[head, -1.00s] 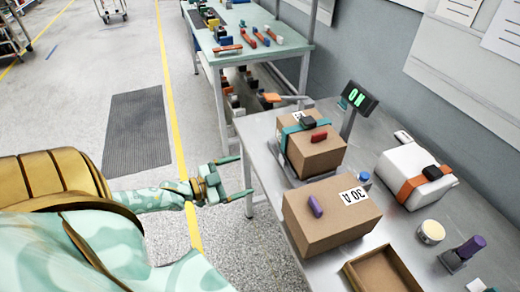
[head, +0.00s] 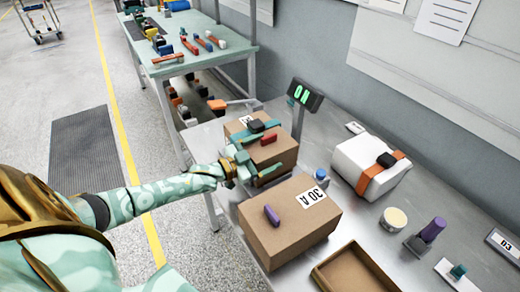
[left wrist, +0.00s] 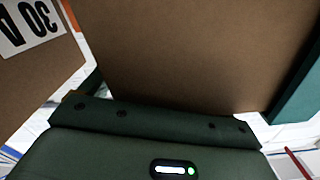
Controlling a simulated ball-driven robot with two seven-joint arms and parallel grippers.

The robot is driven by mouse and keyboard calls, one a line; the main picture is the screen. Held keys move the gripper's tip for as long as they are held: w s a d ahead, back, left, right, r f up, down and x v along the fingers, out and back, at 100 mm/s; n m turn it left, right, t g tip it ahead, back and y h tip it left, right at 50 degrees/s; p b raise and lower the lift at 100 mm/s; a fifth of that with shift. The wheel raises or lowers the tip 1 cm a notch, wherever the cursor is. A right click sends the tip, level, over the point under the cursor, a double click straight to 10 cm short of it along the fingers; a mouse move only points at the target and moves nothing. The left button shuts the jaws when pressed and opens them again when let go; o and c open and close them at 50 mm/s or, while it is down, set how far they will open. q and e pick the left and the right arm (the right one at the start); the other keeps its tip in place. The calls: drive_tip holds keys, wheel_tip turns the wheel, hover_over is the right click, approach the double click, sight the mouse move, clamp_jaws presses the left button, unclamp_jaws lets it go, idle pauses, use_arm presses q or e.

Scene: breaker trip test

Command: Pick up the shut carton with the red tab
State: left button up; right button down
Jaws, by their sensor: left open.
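The shut brown carton with the red tab (head: 268,139) stands on the metal table, with a teal strap and a dark block on top. My left gripper (head: 256,166) is open at its near left side, with one finger by the left side and the other along the front face. Whether the fingers touch it is unclear. In the left wrist view the brown carton wall (left wrist: 180,50) fills the middle, close to the gripper body. My right gripper is not in view.
A brown carton marked 30 A with a purple tab (head: 290,222) stands close in front. A white carton with an orange strap (head: 350,155), a round tin (head: 394,219), a purple-handled item (head: 430,232) and an open brown tray (head: 322,281) are to the right. A green-lit display (head: 305,95) stands behind.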

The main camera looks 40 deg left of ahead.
use_arm(q)
drive_tip(key=shift+w+d, duration=0.15)
drive_tip(key=shift+w, duration=0.3)
drive_tip(key=shift+s, duration=0.1)
clamp_jaws()
